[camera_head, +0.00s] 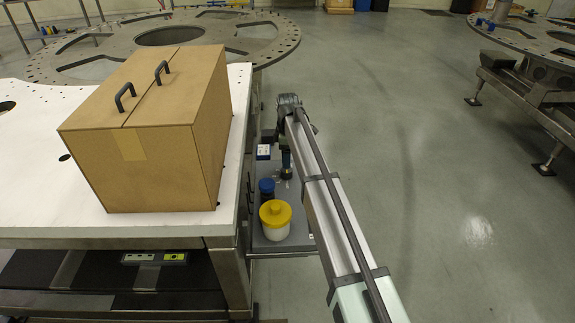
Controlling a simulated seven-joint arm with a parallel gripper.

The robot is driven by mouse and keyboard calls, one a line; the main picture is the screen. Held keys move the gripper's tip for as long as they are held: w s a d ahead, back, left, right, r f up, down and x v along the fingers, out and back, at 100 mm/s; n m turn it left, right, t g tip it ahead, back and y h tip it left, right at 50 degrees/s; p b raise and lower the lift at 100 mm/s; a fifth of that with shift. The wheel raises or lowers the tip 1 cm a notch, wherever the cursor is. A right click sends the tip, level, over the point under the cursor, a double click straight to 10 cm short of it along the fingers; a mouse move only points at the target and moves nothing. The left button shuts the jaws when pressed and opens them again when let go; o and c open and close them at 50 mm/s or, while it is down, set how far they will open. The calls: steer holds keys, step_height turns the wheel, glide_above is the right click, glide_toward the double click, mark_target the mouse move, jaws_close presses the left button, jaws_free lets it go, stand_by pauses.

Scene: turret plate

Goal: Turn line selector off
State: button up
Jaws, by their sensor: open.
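No line selector can be made out for certain. A small blue-and-white box (263,152) sits on the grey side shelf, just left of my arm's far end. A low grey panel with a yellow-green part (173,257) is under the front edge of the white table; its details are too small to read. My arm reaches from the bottom right to the table's right side and bends down there. My gripper (286,174) hangs over the shelf, right of the blue-and-white box, small and partly hard to make out. It is open, and I see nothing held in it.
A large cardboard box (165,165) with two black handles stands on the white table (150,231). A yellow-lidded white jar (275,221) and a dark blue-topped container (267,189) stand on the grey shelf (263,245), close to my arm.

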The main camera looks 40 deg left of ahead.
step_height(320, 180, up, 7)
stand_by(0.3)
steer(key=shift+d+f, duration=0.1)
stand_by(0.4)
